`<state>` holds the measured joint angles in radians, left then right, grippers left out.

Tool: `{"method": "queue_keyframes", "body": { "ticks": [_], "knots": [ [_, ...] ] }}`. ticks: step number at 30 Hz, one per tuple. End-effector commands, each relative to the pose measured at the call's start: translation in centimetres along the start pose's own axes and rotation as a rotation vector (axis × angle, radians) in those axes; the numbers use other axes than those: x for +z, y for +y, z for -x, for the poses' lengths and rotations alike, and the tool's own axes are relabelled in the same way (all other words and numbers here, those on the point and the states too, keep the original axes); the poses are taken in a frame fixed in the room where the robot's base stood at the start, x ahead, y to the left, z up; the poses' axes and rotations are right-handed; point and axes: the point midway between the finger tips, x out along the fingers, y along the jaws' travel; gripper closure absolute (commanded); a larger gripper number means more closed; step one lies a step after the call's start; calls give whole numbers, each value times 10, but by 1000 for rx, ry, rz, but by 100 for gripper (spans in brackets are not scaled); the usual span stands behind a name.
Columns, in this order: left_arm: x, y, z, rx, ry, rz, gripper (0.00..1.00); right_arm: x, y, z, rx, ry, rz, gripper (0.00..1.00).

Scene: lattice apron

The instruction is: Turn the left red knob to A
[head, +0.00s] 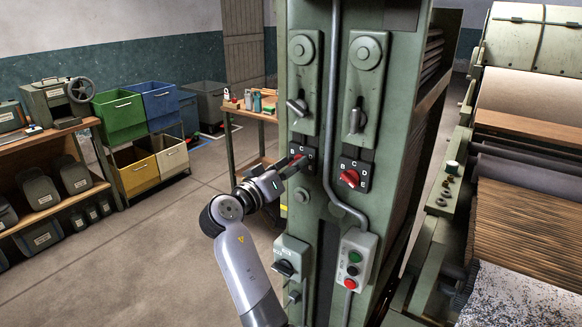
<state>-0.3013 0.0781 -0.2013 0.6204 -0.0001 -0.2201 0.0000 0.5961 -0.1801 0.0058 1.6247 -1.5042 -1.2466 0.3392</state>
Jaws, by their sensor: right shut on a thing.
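The left red knob (297,158) sits on a dark plate (308,153) on the front of the green machine column. The letters B and C show on the plate; its lower part is hidden behind my gripper. My right gripper (291,164) reaches up from below and is shut on the left red knob. Most of the knob is covered, so I cannot tell which letter it points to. The right red knob (349,179) sits on a similar plate to the right, slightly lower, and is untouched. My left gripper is not in view.
Grey levers (297,107) and (356,120) stick out above the knobs. A conduit (330,120) runs between the plates. Below are a switch box (290,259) and a button box (354,258). A workbench (255,113) stands behind at left; the floor at left is clear.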

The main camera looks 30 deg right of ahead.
Motion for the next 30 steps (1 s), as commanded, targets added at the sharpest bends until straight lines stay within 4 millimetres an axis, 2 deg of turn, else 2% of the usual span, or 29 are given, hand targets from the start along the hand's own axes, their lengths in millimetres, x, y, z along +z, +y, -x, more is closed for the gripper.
{"method": "queue_keyframes", "body": {
  "ticks": [11,30],
  "knots": [
    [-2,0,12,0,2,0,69,-2,0,0,-1,1,210,91],
    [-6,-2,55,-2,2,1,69,-4,1,0,-1,3,818,91]
  ]
}}
